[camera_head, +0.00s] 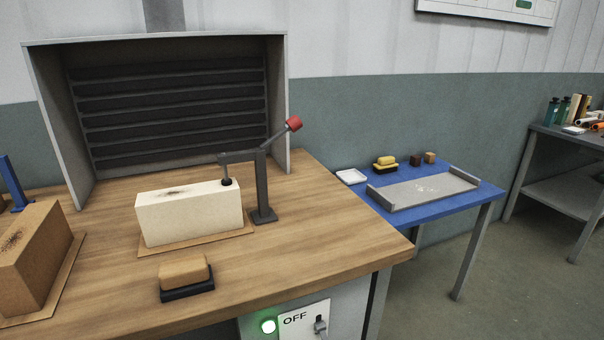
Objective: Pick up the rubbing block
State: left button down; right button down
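A block with a tan rounded top and a flat dark base, which looks like the rubbing block (184,273), lies on the wooden bench (290,265) near its front edge. It stands free, in front of a cream brick (190,215). A similar yellow block with a black base (385,163) sits on the blue table to the right, so I cannot be sure from looks alone which one is the rubbing block. Neither of my grippers is in view.
A dark clamp post (263,190) with a red knob presses on the cream brick. A brown brick (35,255) sits at left. A grey slatted hood (280,100) stands behind. The blue table (455,205) bears a metal tray (425,202). Bench wood right of the tan-topped block is clear.

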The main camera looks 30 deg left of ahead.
aim_at(181, 277)
jog(key=j+u, duration=0.2)
jog(key=u, duration=1.6)
jog(key=i+l, duration=0.05)
